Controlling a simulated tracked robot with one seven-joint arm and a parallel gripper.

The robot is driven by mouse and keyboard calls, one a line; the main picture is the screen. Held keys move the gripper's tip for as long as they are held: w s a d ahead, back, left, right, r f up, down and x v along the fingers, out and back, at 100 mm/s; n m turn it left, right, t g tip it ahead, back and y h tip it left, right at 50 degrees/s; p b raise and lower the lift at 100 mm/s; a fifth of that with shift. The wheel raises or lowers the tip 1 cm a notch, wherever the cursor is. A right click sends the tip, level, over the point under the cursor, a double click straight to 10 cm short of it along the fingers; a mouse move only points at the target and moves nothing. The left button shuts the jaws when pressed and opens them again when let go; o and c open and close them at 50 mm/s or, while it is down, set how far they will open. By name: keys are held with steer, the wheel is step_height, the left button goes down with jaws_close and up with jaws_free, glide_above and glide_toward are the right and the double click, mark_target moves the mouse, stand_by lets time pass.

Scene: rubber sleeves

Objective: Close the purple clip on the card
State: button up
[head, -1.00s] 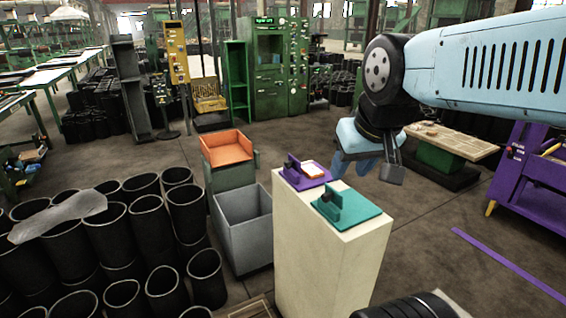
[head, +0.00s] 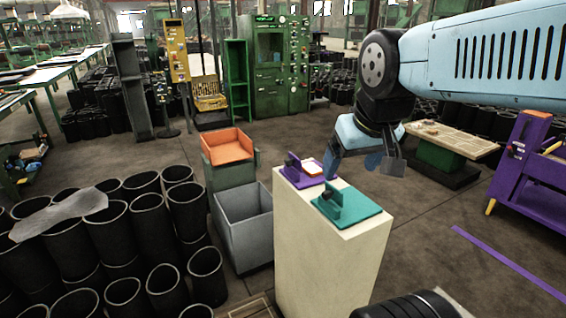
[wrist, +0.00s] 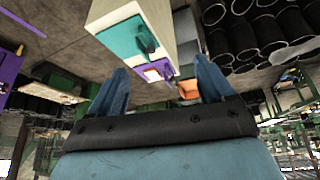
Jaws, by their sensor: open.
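The purple clip (head: 294,166) stands on a purple base plate at the far end of the cream pedestal (head: 320,270). A small card (head: 313,168) with an orange edge lies on that plate, to the right of the clip. The clip's lever looks raised; its exact angle is too small to tell. In the wrist view the purple clip (wrist: 168,70) and the card (wrist: 153,74) show between my fingers, beyond them. My gripper (wrist: 155,85) is open and empty. In the head view it hangs just right of the card, apart from it, with one finger partly hidden.
A teal clip on a teal plate (head: 362,212) occupies the near end of the pedestal. A grey bin (head: 250,232) and an orange tray (head: 229,150) stand left of it. Black rubber sleeves (head: 120,240) crowd the lower left.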

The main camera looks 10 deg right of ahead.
steer(key=w+n+g+h, duration=0.1)
steer(key=w+n, duration=0.1)
steer(key=w, duration=0.1)
steer(key=w+f+n+g+h, duration=0.1)
steer(key=w+n, duration=0.1)
steer(key=w, duration=0.1)
steer(key=w+f+n+g+h, duration=0.1)
steer(key=w+h, duration=0.1)
steer(key=w, duration=0.2)
steer(key=shift+d+f+n, duration=0.1)
steer(key=shift+d+n, duration=0.05)
steer(key=shift+n, duration=0.25)
steer(key=c, duration=0.5)
steer(key=shift+o, duration=0.2)
steer(key=n+t+h, duration=0.3)
steer(key=n+h, duration=0.5)
steer(key=n, duration=0.5)
glide_toward(286, 162)
steer(key=x, duration=0.9)
steer(key=shift+w+d+f, duration=0.2)
steer(key=shift+c, duration=0.2)
jaws_close()
